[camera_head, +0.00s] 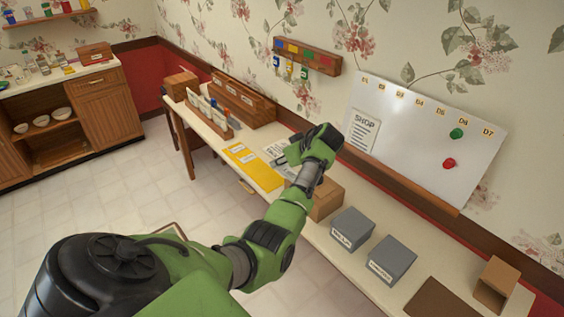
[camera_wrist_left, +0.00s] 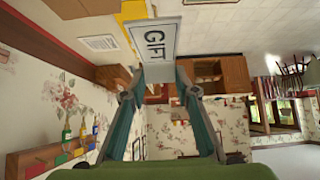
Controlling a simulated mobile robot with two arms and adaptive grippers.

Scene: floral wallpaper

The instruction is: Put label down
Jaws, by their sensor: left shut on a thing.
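A white label (camera_wrist_left: 160,50) with the word GIFT on it and a dark border is in my left gripper, seen in the wrist view. My left gripper (camera_wrist_left: 158,88) is shut on the label's lower edge, with one finger on each side. In the head view my left gripper (camera_head: 290,152) is over the long table (camera_head: 340,247), and its wrist hides part of what lies there. I cannot tell exactly how high the label is above the table. My right gripper is not in view.
Yellow sheets (camera_head: 252,167) lie left of my gripper. A wooden rack (camera_head: 231,103) stands at the back left. A cardboard box (camera_head: 327,197) and two grey labelled boxes, one nearer (camera_head: 391,260) and one farther (camera_head: 352,229), stand to the right. A whiteboard (camera_head: 420,140) is behind the table.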

